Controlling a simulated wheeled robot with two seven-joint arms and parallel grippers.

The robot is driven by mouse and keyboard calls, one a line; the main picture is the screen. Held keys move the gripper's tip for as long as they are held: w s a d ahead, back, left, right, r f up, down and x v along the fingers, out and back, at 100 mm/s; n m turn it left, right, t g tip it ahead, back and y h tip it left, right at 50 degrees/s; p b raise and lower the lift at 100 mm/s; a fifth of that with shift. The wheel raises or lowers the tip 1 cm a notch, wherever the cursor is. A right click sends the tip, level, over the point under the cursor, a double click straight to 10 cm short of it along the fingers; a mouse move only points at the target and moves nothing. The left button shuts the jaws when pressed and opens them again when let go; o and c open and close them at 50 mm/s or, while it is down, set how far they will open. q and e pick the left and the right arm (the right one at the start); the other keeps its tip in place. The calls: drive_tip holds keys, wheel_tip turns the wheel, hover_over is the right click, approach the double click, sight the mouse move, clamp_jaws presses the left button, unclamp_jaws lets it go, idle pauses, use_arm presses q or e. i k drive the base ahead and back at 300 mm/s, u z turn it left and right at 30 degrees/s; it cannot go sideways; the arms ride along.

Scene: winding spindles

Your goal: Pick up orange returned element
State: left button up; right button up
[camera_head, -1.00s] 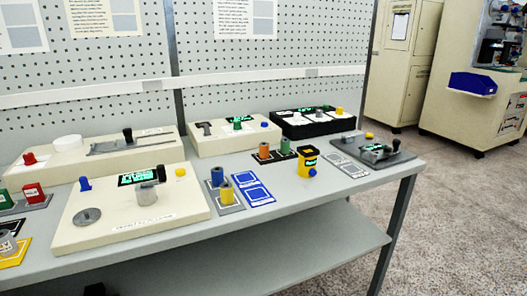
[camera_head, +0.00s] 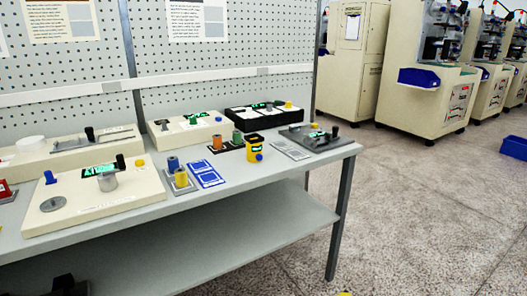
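The orange cylinder (camera_head: 217,142) stands upright in a black holder (camera_head: 228,148) on the grey table, right of the middle of the tabletop. A green cylinder (camera_head: 238,137) stands beside it in the same holder. I cannot make out either of my grippers in the head view. Nothing is seen touching the orange cylinder.
A grey fixture (camera_head: 312,137) fills the table's right end. A pegboard (camera_head: 220,70) rises behind. The floor (camera_head: 430,200) right of the table is open.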

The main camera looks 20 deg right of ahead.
sight(216, 139)
drive_tip(key=u, duration=0.45)
drive_tip(key=k, duration=0.4)
drive_tip(key=z, duration=1.75)
drive_tip(key=i, duration=1.55)
drive_tip(key=u, duration=0.4)
